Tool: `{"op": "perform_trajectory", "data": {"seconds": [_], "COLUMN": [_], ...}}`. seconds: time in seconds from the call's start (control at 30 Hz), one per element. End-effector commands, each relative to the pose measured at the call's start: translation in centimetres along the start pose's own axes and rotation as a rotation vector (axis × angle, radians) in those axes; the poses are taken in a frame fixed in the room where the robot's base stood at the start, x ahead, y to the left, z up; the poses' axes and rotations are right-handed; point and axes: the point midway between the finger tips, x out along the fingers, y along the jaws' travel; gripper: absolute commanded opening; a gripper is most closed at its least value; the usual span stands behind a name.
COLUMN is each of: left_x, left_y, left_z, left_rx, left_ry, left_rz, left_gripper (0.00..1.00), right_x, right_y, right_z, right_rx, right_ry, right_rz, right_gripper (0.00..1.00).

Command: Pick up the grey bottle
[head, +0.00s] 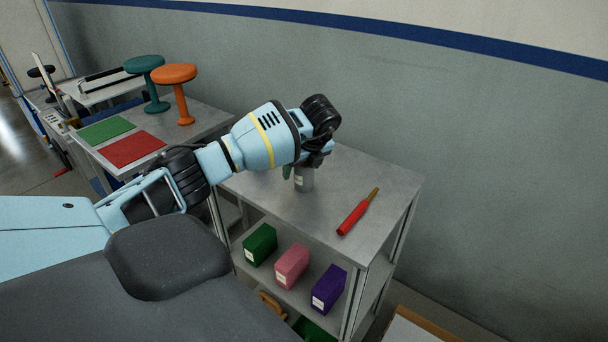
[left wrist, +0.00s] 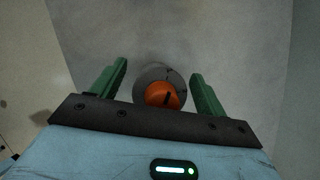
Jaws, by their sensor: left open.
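The grey bottle (head: 304,181) stands upright on the top of the grey metal shelf unit (head: 379,187). Its upper part is hidden behind my left gripper in the head view. My left gripper (head: 299,166) is over the bottle, pointing down. In the left wrist view, the bottle (left wrist: 149,76) shows from above with an orange top (left wrist: 162,95). It lies between the two green fingers of my left gripper (left wrist: 158,85), which are apart, with a gap on each side. My right gripper is in neither view.
A red tool with a yellowish end (head: 354,218) lies on the shelf top, right of the bottle. Green (head: 260,244), pink (head: 291,266) and purple (head: 328,289) boxes stand on the level below. A table at the left holds teal (head: 145,66) and orange (head: 175,75) stools.

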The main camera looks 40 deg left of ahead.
Motion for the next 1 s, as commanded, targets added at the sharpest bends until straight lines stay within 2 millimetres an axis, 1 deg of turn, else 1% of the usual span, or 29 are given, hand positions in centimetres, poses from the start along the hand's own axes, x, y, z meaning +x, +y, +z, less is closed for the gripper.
{"op": "perform_trajectory", "data": {"seconds": [0.07,0.17,0.5,0.57,0.87,1.0], "left_x": [0.0,0.0,-0.1,-0.1,-0.4,-1.6], "left_y": [0.0,0.0,0.0,0.0,-0.1,-0.1], "left_z": [0.0,0.0,0.0,0.0,0.2,0.7], "left_rx": [0.000,0.000,0.000,0.000,-0.002,-0.002], "left_ry": [0.000,0.000,0.000,0.000,-0.001,-0.002], "left_rz": [0.000,0.000,0.000,0.000,-0.003,-0.005], "left_gripper": [0.74,0.62,0.18,0.11,0.11,0.11], "right_x": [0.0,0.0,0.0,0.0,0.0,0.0], "right_y": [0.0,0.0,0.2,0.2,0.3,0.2], "right_z": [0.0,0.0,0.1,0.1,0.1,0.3], "right_rx": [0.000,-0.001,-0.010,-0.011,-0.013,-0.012], "right_ry": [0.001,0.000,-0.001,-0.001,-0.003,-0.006], "right_rz": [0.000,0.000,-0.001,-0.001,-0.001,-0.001], "right_gripper": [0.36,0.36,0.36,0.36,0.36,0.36]}}
